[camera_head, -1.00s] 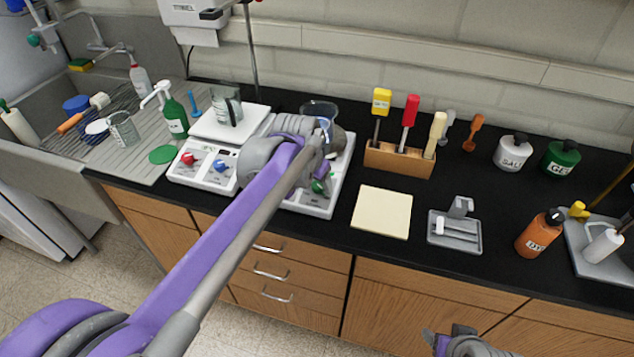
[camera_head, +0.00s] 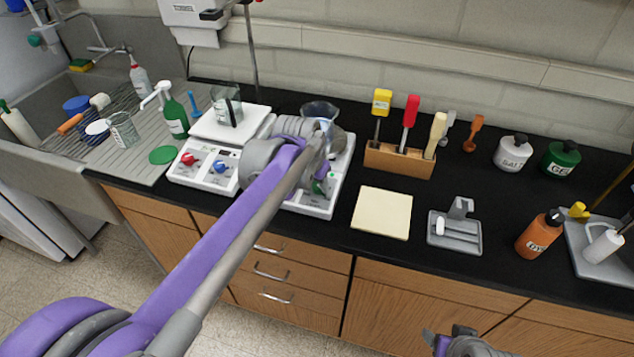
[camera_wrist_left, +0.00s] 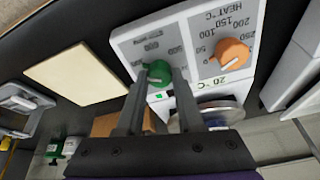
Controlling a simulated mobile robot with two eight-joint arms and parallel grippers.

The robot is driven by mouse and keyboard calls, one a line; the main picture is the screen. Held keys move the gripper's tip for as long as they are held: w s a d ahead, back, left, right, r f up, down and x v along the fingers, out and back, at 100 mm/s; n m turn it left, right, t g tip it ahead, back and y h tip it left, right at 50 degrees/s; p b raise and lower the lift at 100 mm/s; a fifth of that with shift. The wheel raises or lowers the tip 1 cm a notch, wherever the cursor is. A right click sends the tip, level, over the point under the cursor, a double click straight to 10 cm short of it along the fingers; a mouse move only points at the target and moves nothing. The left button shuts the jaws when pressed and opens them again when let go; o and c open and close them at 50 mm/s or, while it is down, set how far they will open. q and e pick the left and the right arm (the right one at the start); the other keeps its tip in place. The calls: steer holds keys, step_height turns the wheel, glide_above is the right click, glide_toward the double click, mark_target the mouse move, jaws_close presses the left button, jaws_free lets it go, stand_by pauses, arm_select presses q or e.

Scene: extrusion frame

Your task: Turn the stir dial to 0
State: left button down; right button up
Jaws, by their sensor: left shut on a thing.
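The green dial (camera_wrist_left: 157,73) sits on the white front panel (camera_wrist_left: 180,45) of a hotplate unit, beside an orange dial (camera_wrist_left: 232,53) whose scale reads HEAT °C. The green dial's scale is partly hidden and too blurred to read, as is its exact setting. My left gripper (camera_wrist_left: 158,80) is shut on the green dial, with one finger on each side. In the head view the green dial (camera_head: 320,187) shows just below my left wrist, which hides much of the unit. My right gripper (camera_head: 460,344) shows only partly at the bottom edge, away from the counter; its fingers are not clear.
A second unit with a red dial (camera_head: 190,159) and a blue dial (camera_head: 221,167) stands to the left. A glass beaker (camera_head: 320,112) is behind my left wrist. A cream pad (camera_head: 382,213) and a tool block (camera_head: 398,160) are to the right, with bare black counter around them.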

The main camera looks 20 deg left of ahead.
arm_select(q)
steer(key=shift+n, duration=0.3)
steer(key=n+y, duration=0.1)
steer(key=n, duration=0.4)
steer(key=shift+n, duration=0.4)
steer(key=n+y, duration=0.1)
steer(key=n, duration=0.4)
steer(key=shift+d+n+g+p, duration=0.1)
steer(key=shift+n+g+p, duration=0.2)
steer(key=shift+p, duration=0.05)
steer(key=c, duration=0.5)
jaws_free()
steer(key=shift+c, duration=0.2)
